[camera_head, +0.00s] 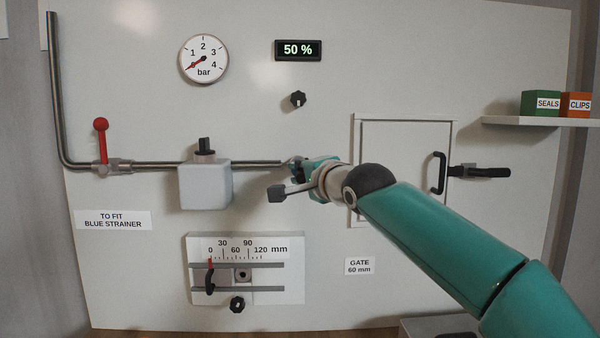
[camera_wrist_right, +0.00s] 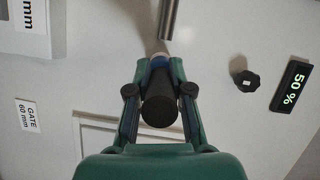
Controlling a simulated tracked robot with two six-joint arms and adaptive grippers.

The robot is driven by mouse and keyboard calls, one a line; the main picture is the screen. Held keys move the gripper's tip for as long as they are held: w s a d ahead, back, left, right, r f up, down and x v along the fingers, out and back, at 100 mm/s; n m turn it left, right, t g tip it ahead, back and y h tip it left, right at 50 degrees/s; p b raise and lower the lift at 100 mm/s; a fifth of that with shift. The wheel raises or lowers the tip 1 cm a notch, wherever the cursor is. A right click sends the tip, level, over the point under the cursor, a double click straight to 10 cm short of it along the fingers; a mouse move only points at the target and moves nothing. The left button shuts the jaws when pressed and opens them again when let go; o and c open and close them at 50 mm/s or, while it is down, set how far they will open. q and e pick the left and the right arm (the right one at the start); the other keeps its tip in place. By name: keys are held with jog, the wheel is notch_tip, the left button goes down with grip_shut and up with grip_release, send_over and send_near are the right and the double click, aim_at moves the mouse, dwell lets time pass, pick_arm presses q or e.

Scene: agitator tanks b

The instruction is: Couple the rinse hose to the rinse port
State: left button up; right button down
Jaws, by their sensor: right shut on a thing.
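My right gripper (camera_head: 300,168) is at the right end of the horizontal steel pipe (camera_head: 245,164) on the panel. I cannot tell whether this piece is the rinse hose's end. The pipe's open end also shows in the wrist view (camera_wrist_right: 168,20), close to the blue end and slightly to its right; contact cannot be told. No trailing hose and no label naming a rinse port is visible. My left gripper is not in view.
A red-handled valve (camera_head: 101,140) and a grey box with a black knob (camera_head: 205,185) sit on the pipe. A hatch door (camera_head: 400,150) with a black handle (camera_head: 438,173) lies behind my right arm. A gate slide (camera_head: 238,275) is below. A shelf (camera_head: 540,121) holds two boxes.

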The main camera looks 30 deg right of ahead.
jog(key=shift+w+d, duration=0.1)
jog(key=shift+w, duration=0.05)
jog(key=c, duration=1)
grip_release()
